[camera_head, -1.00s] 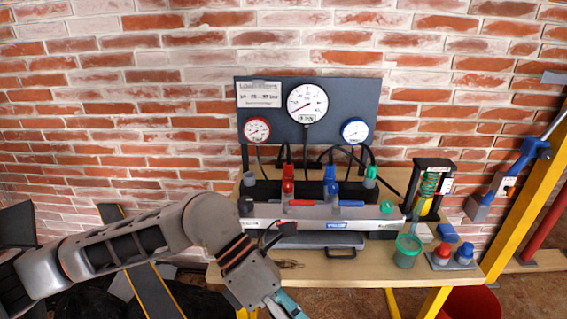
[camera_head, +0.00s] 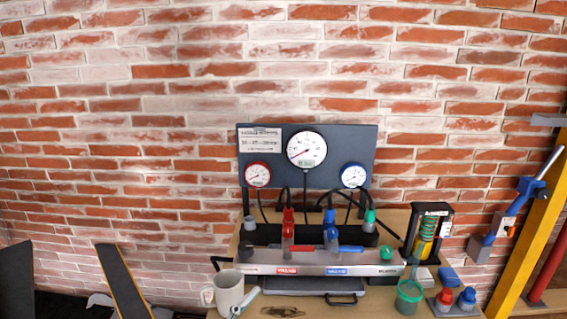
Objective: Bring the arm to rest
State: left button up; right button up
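Neither of my grippers shows in the head view, and no arm is over the bench. A wooden bench (camera_head: 228,262) stands against the brick wall. On it is a valve manifold (camera_head: 315,269) with red and blue valves, below a dark gauge panel (camera_head: 345,176) with three round dials.
A pale mug (camera_head: 228,291) stands at the bench's front left. A green cup (camera_head: 409,297) and a small holder with a red cap (camera_head: 444,296) and a blue cap (camera_head: 467,295) are at the right. A spring device (camera_head: 428,238) stands behind them. A yellow post (camera_head: 532,243) rises at far right.

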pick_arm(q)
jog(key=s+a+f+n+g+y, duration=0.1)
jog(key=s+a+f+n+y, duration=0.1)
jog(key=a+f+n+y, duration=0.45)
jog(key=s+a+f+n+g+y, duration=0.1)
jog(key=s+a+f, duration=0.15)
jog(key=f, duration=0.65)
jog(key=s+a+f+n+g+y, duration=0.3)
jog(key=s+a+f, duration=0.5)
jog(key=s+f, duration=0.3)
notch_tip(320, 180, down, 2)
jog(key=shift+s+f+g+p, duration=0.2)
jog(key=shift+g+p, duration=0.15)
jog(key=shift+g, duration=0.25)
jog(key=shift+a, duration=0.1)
